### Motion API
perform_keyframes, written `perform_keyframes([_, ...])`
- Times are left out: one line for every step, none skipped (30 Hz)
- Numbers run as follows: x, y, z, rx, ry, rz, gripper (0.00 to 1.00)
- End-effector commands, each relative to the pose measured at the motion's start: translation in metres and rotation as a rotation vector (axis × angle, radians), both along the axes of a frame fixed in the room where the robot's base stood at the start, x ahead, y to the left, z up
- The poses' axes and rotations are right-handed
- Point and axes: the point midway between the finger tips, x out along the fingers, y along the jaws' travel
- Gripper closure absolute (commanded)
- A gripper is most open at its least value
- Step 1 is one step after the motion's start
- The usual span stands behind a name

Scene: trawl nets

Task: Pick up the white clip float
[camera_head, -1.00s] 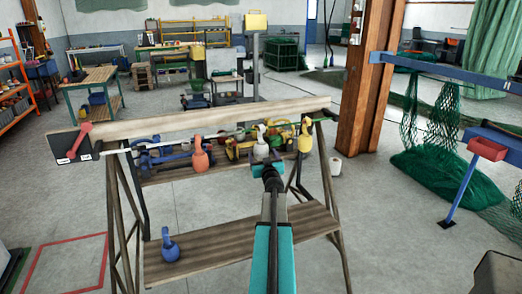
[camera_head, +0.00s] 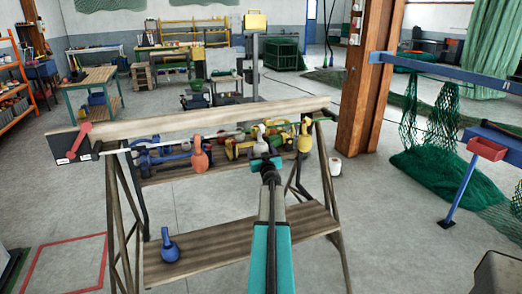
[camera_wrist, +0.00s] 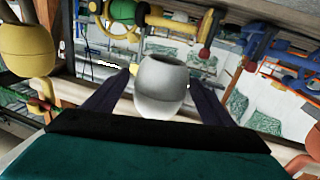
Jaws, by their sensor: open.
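The white clip float (camera_head: 262,149) hangs at the line strung in front of the trestle's top beam, between an orange float and a yellow float. In the wrist view the white float (camera_wrist: 161,88) is upright, with its open-looking rounded end towards the top. My gripper (camera_head: 266,163) is at the white float, just below and in front of it in the head view. In the wrist view its two dark fingers (camera_wrist: 160,104) are spread, one on each side of the float, with gaps visible. My gripper partly hides the float's lower part in the head view.
The orange float (camera_head: 200,158) hangs to the left and the yellow float (camera_head: 304,142) to the right. Blue, red and yellow gear crowds the shelf behind. A blue float (camera_head: 169,247) stands on the lower wooden shelf (camera_head: 235,236). The wooden beam (camera_head: 200,120) runs behind the line.

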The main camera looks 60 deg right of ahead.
Motion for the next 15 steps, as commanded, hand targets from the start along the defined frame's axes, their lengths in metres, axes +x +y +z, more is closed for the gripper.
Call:
perform_keyframes([0.0001, 0.0001, 0.0000, 0.000, 0.000, 0.000, 0.23])
perform_keyframes([0.0001, 0.0001, 0.0000, 0.000, 0.000, 0.000, 0.23])
perform_keyframes([0.0002, 0.0002, 0.0000, 0.000, 0.000, 0.000, 0.23])
perform_keyframes([0.0003, 0.0003, 0.0000, 0.000, 0.000, 0.000, 0.23])
perform_keyframes([0.0003, 0.0003, 0.0000, 0.000, 0.000, 0.000, 0.26])
perform_keyframes([0.0003, 0.0003, 0.0000, 0.000, 0.000, 0.000, 0.33])
perform_keyframes([0.0004, 0.0003, 0.0000, 0.000, 0.000, 0.001, 0.38])
perform_keyframes([0.0004, 0.0003, 0.0000, 0.000, 0.000, 0.001, 0.43])
perform_keyframes([0.0004, 0.0003, 0.0000, 0.000, 0.000, 0.001, 0.50])
perform_keyframes([0.0004, 0.0004, 0.0000, 0.000, 0.000, 0.001, 0.55])
perform_keyframes([0.0004, 0.0004, 0.0000, 0.000, 0.000, 0.001, 0.60])
perform_keyframes([0.0004, 0.0004, 0.0000, 0.000, 0.000, 0.001, 0.67])
perform_keyframes([0.0005, 0.0005, 0.0002, 0.000, 0.000, 0.001, 0.69])
perform_keyframes([0.0005, 0.0005, 0.0002, 0.000, 0.000, 0.001, 0.69])
perform_keyframes([0.0005, 0.0005, 0.0002, 0.000, 0.000, 0.001, 0.69])
